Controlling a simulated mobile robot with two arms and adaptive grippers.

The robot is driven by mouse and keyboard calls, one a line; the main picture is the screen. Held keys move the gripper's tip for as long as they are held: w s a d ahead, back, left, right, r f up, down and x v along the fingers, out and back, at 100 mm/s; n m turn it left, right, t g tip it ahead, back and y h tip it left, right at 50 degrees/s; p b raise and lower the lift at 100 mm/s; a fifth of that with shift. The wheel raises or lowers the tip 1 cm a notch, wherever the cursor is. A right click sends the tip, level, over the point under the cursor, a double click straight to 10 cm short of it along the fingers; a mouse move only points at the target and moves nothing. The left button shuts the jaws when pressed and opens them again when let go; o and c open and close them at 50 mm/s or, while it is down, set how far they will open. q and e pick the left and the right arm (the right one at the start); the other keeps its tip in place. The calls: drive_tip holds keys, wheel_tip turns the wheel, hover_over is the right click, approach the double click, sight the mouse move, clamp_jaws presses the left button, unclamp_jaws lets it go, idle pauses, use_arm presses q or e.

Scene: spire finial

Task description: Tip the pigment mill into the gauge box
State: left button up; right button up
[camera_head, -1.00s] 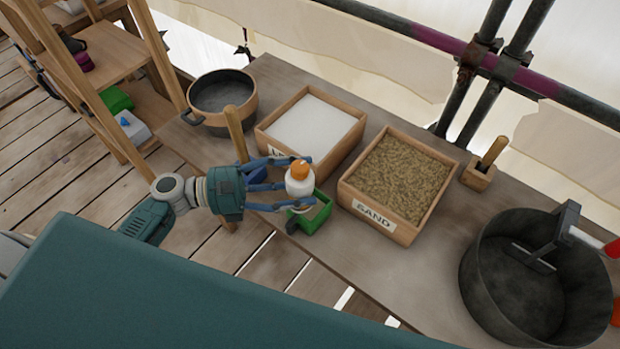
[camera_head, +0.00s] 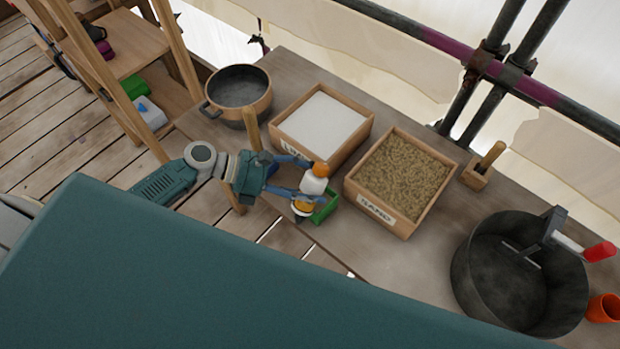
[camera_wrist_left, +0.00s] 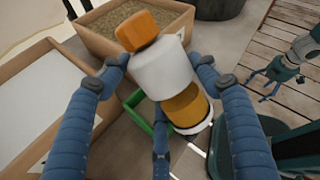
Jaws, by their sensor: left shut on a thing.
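The pigment mill (camera_head: 313,184) has an orange cap, a white middle and an amber lower part with a pale rim. My left gripper (camera_head: 306,182) is shut on the mill; the wrist view shows blue fingers on both sides of the white part (camera_wrist_left: 163,72). The mill leans, cap up and to the right in the head view, its base lower left. The green gauge box (camera_head: 327,208) is on the bench edge just right of the mill's base, partly hidden; its rim shows behind the mill in the wrist view (camera_wrist_left: 135,108). My right gripper (camera_wrist_left: 275,82) hangs with fingers spread, empty.
A lime box (camera_head: 283,146) and a sand box (camera_head: 361,207) stand close behind the gauge box. A copper-toned pan (camera_head: 265,104) is at the left, a black tub (camera_head: 460,275) at the right. A wooden block with a handle (camera_head: 475,180) stands behind. The bench between sand and tub is clear.

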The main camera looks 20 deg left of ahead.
use_arm(q)
drive_tip(key=shift+w+r+n+g+y+p, duration=0.1)
drive_tip(key=shift+w+n+g+y+p, duration=0.2)
drive_tip(key=shift+p, duration=0.35)
drive_tip(key=shift+w+n+g+y+p, duration=0.15)
drive_tip(key=shift+n+g+y+p, duration=0.35)
drive_tip(key=shift+g, duration=0.4)
drive_tip(key=shift+w+d+n+g, duration=0.1)
drive_tip(key=shift+w+n+g, duration=0.05)
drive_tip(key=shift+n+g, duration=0.2)
drive_tip(key=shift+w+n+g+y+b, duration=0.15)
drive_tip(key=shift+n+g+y+b, duration=0.1)
drive_tip(key=shift+g+y+b, duration=0.25)
drive_tip(key=shift+d+r+g+p, duration=0.1)
drive_tip(key=shift+g+p, duration=0.15)
drive_tip(key=shift+p, duration=0.55)
drive_tip(key=shift+n+g+p, duration=0.4)
drive_tip(key=shift+p, duration=0.3)
drive_tip(key=shift+w+d+r+n+g+y+p, duration=0.15)
drive_tip(key=shift+n+g+y+p, duration=0.15)
drive_tip(key=shift+g+y+p, duration=0.25)
drive_tip(key=shift+g, duration=0.35)
drive_tip(key=shift+w+f+n+g, duration=0.2)
drive_tip(key=shift+f+n+g, duration=0.1)
drive_tip(key=shift+n, duration=0.1)
drive_tip(key=shift+w+d+f+g+y, duration=0.1)
drive_tip(key=shift+g+y, duration=0.15)
drive_tip(key=shift+g, duration=0.15)
drive_tip(key=shift+n, duration=0.3)
